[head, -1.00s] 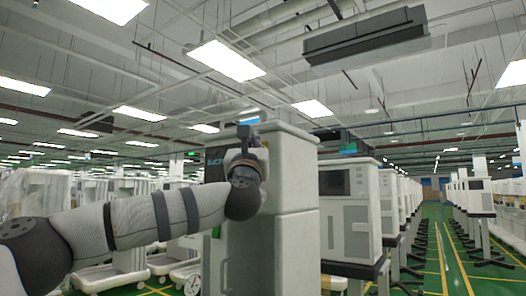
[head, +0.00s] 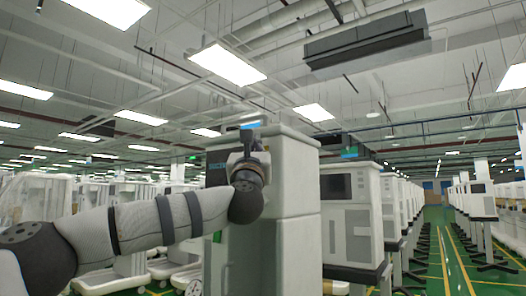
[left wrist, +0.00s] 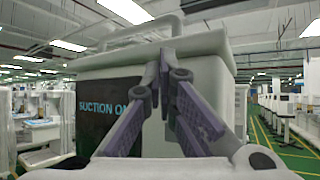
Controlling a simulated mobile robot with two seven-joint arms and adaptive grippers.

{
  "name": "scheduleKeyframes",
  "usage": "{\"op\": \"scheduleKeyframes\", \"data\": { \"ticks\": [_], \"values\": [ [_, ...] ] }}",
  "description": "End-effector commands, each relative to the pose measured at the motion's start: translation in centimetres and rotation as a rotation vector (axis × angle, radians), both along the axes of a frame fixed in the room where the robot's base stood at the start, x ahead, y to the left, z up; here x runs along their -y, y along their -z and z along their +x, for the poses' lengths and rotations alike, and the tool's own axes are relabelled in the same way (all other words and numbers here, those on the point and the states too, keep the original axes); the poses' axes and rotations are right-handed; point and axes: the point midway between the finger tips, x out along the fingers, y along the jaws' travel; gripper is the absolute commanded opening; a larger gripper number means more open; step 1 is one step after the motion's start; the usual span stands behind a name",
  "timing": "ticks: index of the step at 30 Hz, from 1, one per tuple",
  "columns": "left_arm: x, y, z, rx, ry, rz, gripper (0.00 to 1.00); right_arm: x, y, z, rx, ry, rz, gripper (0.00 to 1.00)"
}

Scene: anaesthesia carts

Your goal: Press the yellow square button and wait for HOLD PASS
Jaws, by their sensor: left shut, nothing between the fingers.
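A tall pale cart (head: 292,185) stands in the middle of the head view. Its left-facing side has a dark panel (head: 216,170), partly hidden by my arm. The left wrist view shows the cart body (left wrist: 215,80) close up, with the blue words "SUCTION ON", partly cut off, on the dark panel (left wrist: 98,120). My left gripper (left wrist: 164,62) is shut and empty, its tips in front of the cart just below the top edge. I cannot tell whether they touch it. In the head view my left gripper (head: 249,140) is mostly hidden by its wrist. No yellow square button or HOLD PASS shows.
A similar cart with a dark screen (head: 336,187) stands close on the right, with a row behind it. Several pale carts (head: 110,225) stand at left. A green aisle (head: 445,250) with yellow lines is clear at right.

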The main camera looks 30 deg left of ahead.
Motion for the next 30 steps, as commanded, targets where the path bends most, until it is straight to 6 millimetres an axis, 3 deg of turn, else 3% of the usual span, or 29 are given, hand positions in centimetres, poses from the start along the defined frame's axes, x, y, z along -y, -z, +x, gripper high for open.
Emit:
{"op": "scheduleKeyframes", "data": {
  "ticks": [30],
  "values": [
    [0.06, 0.01, 0.86, 0.0, 0.0, 0.0, 0.0, 0.0, 0.32, -0.28, -0.009, 0.0, 0.0, 0.0]
  ]
}}
